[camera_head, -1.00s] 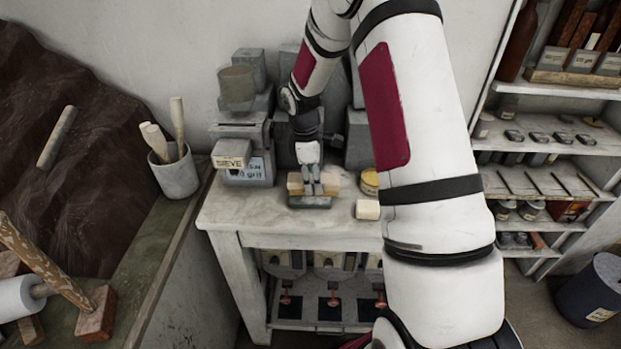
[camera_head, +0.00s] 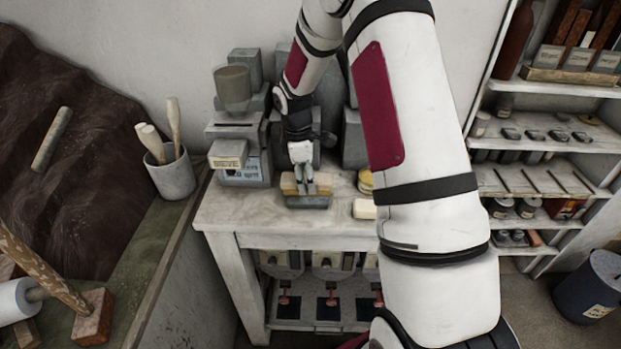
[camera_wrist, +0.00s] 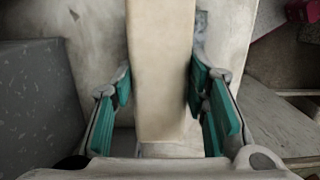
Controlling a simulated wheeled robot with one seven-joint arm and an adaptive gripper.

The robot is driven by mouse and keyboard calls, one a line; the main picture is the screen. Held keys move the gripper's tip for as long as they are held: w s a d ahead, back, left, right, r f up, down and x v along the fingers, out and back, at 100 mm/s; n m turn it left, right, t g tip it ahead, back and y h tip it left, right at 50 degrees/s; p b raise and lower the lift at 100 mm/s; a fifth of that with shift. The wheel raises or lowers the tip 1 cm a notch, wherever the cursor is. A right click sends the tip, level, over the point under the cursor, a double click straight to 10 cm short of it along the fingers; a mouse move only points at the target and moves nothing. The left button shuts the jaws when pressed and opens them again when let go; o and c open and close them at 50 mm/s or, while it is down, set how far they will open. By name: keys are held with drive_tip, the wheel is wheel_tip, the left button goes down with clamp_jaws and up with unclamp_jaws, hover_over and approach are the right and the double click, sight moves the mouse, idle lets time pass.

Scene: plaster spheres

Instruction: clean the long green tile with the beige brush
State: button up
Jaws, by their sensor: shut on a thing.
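The beige brush (camera_head: 289,184) is a pale bar held crosswise in my gripper (camera_head: 305,190), low over the white worktable. In the wrist view the beige bar (camera_wrist: 161,75) runs lengthwise between the teal finger pads of my gripper (camera_wrist: 163,105), which is shut on it. A dark grey-green slab (camera_head: 307,202) lies directly under the bar on the tabletop. It may be the long green tile, but its colour and length are hard to make out. The bar appears to rest on or just above it; contact is hidden.
A cream block (camera_head: 364,209) and a yellow tin (camera_head: 365,182) sit right of the gripper. A grey machine with a label box (camera_head: 228,153) stands left. Grey blocks back the table (camera_head: 235,212), whose front left is clear. Shelves (camera_head: 545,145) stand right.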

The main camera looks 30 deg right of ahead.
drive_tip(key=shift+w+a, duration=0.5)
drive_tip(key=shift+a, duration=0.15)
drive_tip(key=shift+r, duration=0.1)
drive_tip(key=shift+s+d+r, duration=0.7)
drive_tip(key=shift+d, duration=0.2)
drive_tip(key=shift+r, duration=0.15)
drive_tip(key=shift+r+p, duration=0.4)
drive_tip(key=shift+r, duration=0.7)
drive_tip(key=shift+r, duration=0.1)
